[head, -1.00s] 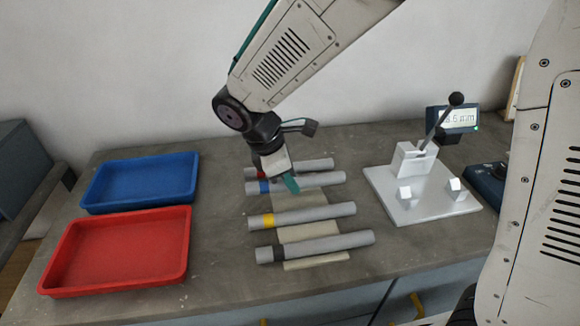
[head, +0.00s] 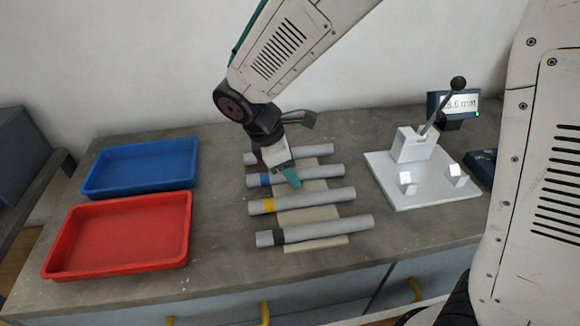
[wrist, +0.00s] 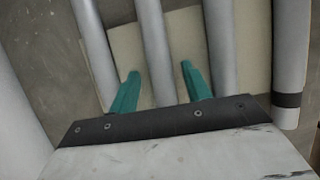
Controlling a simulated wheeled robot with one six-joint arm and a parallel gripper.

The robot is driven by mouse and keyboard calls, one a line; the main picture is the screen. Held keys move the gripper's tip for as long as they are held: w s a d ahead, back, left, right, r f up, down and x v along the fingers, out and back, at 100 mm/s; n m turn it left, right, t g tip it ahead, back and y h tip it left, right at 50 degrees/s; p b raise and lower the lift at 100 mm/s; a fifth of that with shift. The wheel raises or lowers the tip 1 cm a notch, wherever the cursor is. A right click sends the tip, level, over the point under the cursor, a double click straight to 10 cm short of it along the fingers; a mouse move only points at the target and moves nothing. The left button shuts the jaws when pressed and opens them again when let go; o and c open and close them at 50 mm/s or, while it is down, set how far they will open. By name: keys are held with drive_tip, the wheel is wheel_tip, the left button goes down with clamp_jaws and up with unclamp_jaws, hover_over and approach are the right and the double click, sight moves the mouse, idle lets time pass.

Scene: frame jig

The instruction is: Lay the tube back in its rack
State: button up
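Several grey tubes lie side by side across the beige rack (head: 322,243) in the head view. The blue-banded tube (head: 322,172) is under my gripper (head: 290,178). In the wrist view, the teal fingers (wrist: 159,88) stand apart on either side of this tube (wrist: 153,40), with a narrow gap at each side. The gripper looks open and straddles the tube. The yellow-banded tube (head: 320,197) and black-banded tube (head: 330,228) lie nearer the front. The rearmost tube (head: 318,153) is partly hidden by my gripper.
A blue tray (head: 140,190) and a red tray (head: 118,272) stand at the left. At the right are a white lever fixture (head: 430,200) and a small display (head: 462,104). The grey bench is clear between the trays and the rack.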

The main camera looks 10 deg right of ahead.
drive_tip(key=v, duration=0.7)
drive_tip(key=shift+a+r, duration=0.2)
drive_tip(key=shift+r, duration=0.2)
drive_tip(key=shift+m, duration=0.3)
drive_tip(key=s+m, duration=0.1)
drive_tip(key=s+d+m, duration=0.1)
drive_tip(key=s+g, duration=0.1)
drive_tip(key=shift+s+d+f+m, duration=0.15)
drive_tip(key=shift+d+f+m, duration=0.1)
drive_tip(key=shift+f+m, duration=0.15)
drive_tip(key=s+d+r+m+t+y, duration=0.1)
drive_tip(key=s+d+r+m+y, duration=0.1)
drive_tip(key=s+d+m, duration=0.5)
drive_tip(key=s+d+r+m+t+y, duration=0.1)
drive_tip(key=s+d+r+m, duration=0.4)
drive_tip(key=s+d, duration=0.5)
drive_tip(key=d+m+y, duration=0.1)
drive_tip(key=d+m, duration=0.1)
drive_tip(key=shift+m+y, duration=0.3)
drive_tip(key=shift+s+r, duration=0.1)
idle(0.4)
